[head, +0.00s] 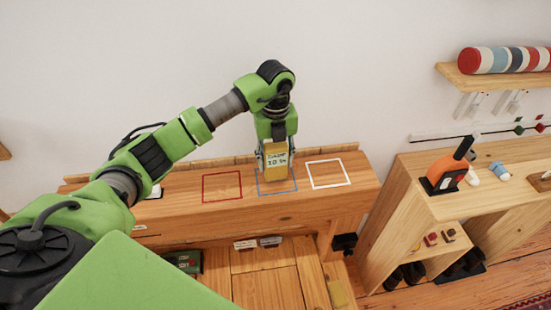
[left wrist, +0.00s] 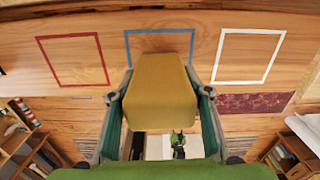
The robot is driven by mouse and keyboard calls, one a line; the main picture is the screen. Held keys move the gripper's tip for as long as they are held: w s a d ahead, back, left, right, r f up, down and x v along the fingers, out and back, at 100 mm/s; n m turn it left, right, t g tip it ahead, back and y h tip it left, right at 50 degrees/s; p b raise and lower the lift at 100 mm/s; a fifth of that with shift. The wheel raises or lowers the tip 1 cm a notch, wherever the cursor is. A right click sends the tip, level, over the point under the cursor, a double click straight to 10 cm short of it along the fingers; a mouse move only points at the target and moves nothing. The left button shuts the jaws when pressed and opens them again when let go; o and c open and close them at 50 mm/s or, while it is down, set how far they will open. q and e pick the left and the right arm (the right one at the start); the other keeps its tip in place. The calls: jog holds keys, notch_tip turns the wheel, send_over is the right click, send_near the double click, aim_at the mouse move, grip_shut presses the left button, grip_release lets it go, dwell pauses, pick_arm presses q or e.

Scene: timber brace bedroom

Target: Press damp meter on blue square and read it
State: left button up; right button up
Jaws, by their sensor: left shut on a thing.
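The damp meter (head: 277,162) is a yellow block with a pale display of dark characters; the lower line looks like "10" and a blurred sign. It also shows from above in the left wrist view (left wrist: 160,95). My left gripper (head: 275,146) is shut on it, one finger on each side, pointing down. The meter's lower end is within the blue square (head: 278,193) on the timber beam (head: 180,213) and hides part of its outline. I cannot tell surely whether it touches the wood. The blue outline also shows in the left wrist view (left wrist: 160,31).
A red square (head: 221,201) lies left of the blue one and a white square (head: 328,186) right of it. A wooden shelf unit (head: 400,185) stands to the right, bearing an orange and black tool (head: 446,172). Green-covered books or boxes (head: 184,261) sit below the beam.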

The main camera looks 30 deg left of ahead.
aim_at(275, 145)
pick_arm(q)
jog(key=shift+f, duration=0.15)
dwell(0.5)
jog(key=shift+f+b, duration=0.35)
jog(key=shift+f, duration=0.1)
dwell(1.1)
jog(key=shift+r+p, duration=2.25)
jog(key=shift+r, duration=1.35)
